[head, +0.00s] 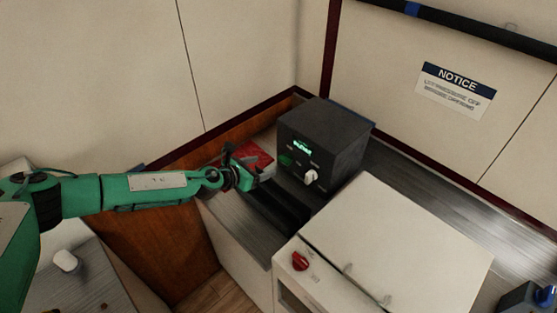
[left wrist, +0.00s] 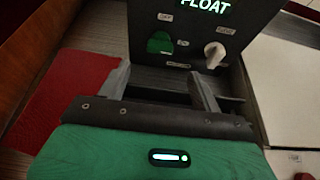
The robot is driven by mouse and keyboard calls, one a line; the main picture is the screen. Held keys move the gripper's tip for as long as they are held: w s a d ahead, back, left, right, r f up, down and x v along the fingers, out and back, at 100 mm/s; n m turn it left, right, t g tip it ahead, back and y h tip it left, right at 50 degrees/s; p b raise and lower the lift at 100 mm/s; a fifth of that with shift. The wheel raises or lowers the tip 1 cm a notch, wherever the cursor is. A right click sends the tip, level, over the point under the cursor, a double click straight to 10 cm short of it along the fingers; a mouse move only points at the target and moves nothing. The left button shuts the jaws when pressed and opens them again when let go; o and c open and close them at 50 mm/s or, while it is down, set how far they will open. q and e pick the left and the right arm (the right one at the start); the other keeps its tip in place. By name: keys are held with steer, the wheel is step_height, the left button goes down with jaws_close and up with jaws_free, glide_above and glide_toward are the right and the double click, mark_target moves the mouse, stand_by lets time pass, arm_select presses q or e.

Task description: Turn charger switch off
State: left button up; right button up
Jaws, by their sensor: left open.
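The charger (head: 345,128) is a dark box on the counter with a lit green display; the display reads FLOAT in the left wrist view. A green switch (left wrist: 160,43) sits on its front between labels that look like OFF and ON. A white knob (left wrist: 214,54) is to its right, and it also shows in the head view (head: 311,176). My left gripper (head: 251,165) is in front of the charger, just left of the green switch in the head view. Its jaws (left wrist: 162,84) are open and empty, with the switch beyond them, apparently apart. My right gripper is out of view.
A red item (head: 258,155) lies beside my left gripper. A white cabinet (head: 400,235) with a red knob (head: 300,261) stands in front and right. A dark slot lies below the charger's front. A wall notice (head: 455,91) hangs behind.

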mark_target(282, 161)
arm_select(q)
steer(key=x, duration=0.4)
steer(key=shift+w+d+f, duration=0.2)
steer(key=shift+d, duration=0.05)
steer(key=x, duration=0.3)
steer(key=shift+w+d+f+b, duration=0.2)
steer(key=shift+w+d+b, duration=0.15)
steer(key=shift+w+d, duration=0.1)
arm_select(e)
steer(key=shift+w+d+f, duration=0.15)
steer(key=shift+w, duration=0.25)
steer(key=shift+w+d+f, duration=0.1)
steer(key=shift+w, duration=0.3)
arm_select(q)
steer(key=c, duration=1)
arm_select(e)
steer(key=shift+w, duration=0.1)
